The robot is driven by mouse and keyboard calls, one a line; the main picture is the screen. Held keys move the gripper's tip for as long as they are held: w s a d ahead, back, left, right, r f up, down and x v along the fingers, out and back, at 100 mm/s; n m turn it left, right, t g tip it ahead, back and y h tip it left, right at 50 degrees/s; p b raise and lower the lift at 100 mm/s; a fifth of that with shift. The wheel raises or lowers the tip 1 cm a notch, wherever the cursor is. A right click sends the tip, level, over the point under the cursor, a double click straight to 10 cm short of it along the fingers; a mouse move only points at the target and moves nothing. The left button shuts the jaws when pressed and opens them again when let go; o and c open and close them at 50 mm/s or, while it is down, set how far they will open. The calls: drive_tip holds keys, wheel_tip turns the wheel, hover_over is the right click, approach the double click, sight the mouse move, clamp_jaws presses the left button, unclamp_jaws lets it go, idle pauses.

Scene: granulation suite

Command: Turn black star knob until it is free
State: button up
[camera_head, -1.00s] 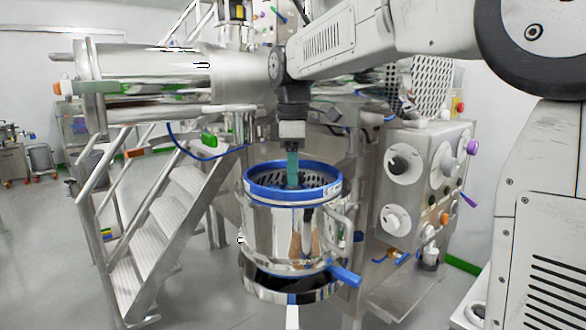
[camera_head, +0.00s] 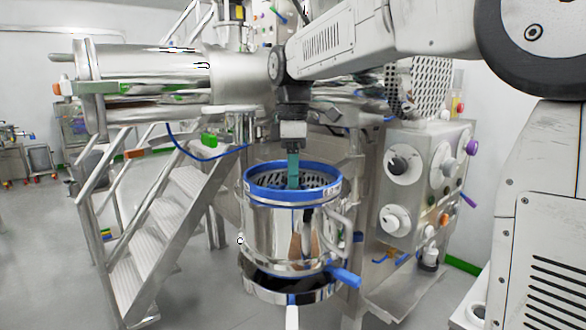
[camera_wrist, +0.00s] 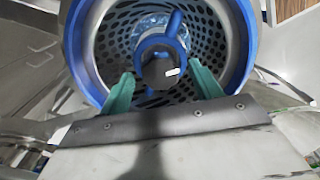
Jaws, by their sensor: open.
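The dark knob (camera_wrist: 157,72) sits at the middle of a blue ring-and-arm hub inside a perforated steel basket, with a small white mark beside it. Its star outline is not clear. My gripper (camera_wrist: 162,75) has two teal fingers, spread apart on either side of the knob, with a visible gap to it in the picture. In the head view my gripper (camera_head: 293,182) points straight down into the blue-rimmed steel drum (camera_head: 285,225). The knob is hidden there behind the rim and fingers.
A blue rim (camera_head: 262,192) rings the drum opening close around my fingers. A blue-ended handle (camera_head: 345,277) sticks out at the drum's lower right. A control panel (camera_head: 425,180) with knobs stands to the right. Metal steps (camera_head: 160,235) stand to the left.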

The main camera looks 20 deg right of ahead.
wheel_tip(320, 180, up, 8)
drive_tip(key=shift+f, duration=0.1)
idle(0.4)
drive_tip(key=shift+d, duration=0.1)
